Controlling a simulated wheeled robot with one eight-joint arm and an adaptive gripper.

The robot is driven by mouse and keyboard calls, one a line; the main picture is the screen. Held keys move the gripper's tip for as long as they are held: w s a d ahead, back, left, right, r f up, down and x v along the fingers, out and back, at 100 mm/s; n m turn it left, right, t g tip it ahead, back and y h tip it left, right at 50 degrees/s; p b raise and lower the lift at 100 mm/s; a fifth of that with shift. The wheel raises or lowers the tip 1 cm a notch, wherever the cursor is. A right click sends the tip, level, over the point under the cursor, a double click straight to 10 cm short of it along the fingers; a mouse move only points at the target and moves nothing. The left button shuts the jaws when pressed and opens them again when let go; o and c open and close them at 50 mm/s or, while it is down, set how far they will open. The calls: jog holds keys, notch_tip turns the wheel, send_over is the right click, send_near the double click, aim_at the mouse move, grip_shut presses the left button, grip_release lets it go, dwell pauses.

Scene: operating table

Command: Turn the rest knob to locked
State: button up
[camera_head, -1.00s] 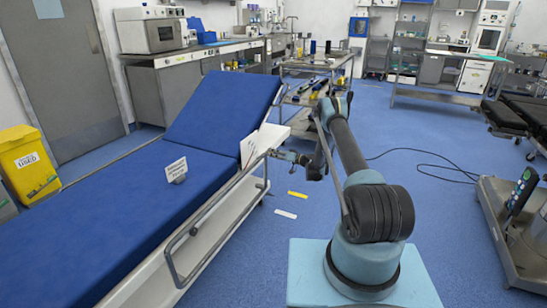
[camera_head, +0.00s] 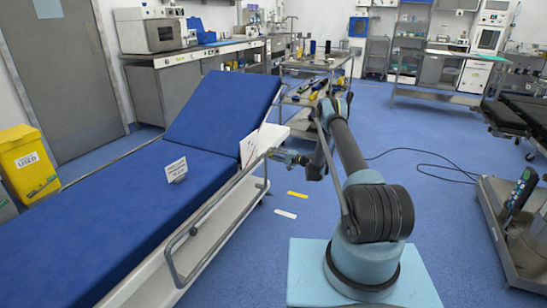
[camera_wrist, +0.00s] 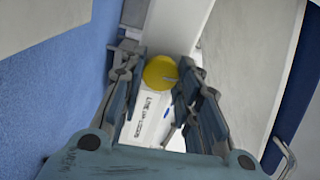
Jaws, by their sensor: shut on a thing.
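The round yellow knob (camera_wrist: 160,72) sits between my gripper's fingers in the wrist view, with a thin pale mark toward its right side. A white label (camera_wrist: 150,122) with dark printing lies just below it; the printing is partly covered and hard to read. My gripper (camera_wrist: 160,80) is shut on the knob, one finger on each side. The knob is hidden in that view.
A metal side rail (camera_head: 205,215) runs along the table edge near my gripper. A steel trolley (camera_head: 318,66) is behind.

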jog(key=shift+w+m, duration=0.1)
jog(key=shift+m, duration=0.4)
jog(key=shift+d, duration=0.1)
jog(key=o, duration=1.1)
jog(key=v, duration=1.2)
